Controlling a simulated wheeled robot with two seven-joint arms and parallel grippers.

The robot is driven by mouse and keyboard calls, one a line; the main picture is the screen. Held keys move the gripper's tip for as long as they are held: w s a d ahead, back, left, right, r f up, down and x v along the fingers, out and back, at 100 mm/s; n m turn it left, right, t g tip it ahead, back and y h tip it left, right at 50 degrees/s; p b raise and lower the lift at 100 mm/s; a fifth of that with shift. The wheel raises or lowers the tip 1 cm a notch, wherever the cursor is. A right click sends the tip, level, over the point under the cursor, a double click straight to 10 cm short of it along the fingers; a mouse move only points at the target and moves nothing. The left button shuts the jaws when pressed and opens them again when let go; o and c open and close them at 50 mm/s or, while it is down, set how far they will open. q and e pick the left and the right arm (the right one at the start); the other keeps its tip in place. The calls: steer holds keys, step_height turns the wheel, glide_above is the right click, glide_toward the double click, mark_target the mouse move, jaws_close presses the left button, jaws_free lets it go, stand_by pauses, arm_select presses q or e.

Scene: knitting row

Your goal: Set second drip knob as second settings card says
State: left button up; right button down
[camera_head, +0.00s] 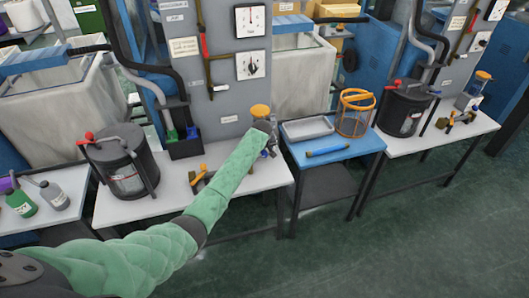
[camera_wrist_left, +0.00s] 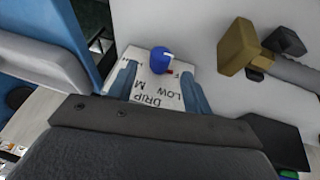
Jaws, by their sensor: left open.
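A small blue drip knob (camera_wrist_left: 159,58) with a red mark at its lower right sits on a white plate (camera_wrist_left: 150,92) lettered DRIP, LOW and M in the left wrist view. Other letters are partly covered. My left gripper is open, its blue fingers (camera_wrist_left: 159,76) on either side of the knob; I cannot tell whether they touch it. In the head view my left gripper (camera_head: 267,132) is at the orange-topped oiler (camera_head: 260,111) on the white bench, and hides the knob. A pale card (camera_head: 185,46) hangs on the grey panel; its text is too small to read. My right gripper is not in view.
A dark lidded pot (camera_head: 122,160) and a yellow-handled valve (camera_head: 199,176) stand on the white bench. A brass-coloured fitting (camera_wrist_left: 240,48) is right of the plate in the wrist view. A blue table (camera_head: 350,150) bears a tray, blue cylinder and orange-rimmed basket.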

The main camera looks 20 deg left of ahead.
mark_target(264, 152)
arm_select(q)
steer(key=shift+p+x, duration=0.4)
steer(key=shift+x, duration=1.75)
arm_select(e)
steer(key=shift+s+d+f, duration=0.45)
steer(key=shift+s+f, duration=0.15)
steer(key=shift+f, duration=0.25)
arm_select(q)
steer(key=c, duration=1)
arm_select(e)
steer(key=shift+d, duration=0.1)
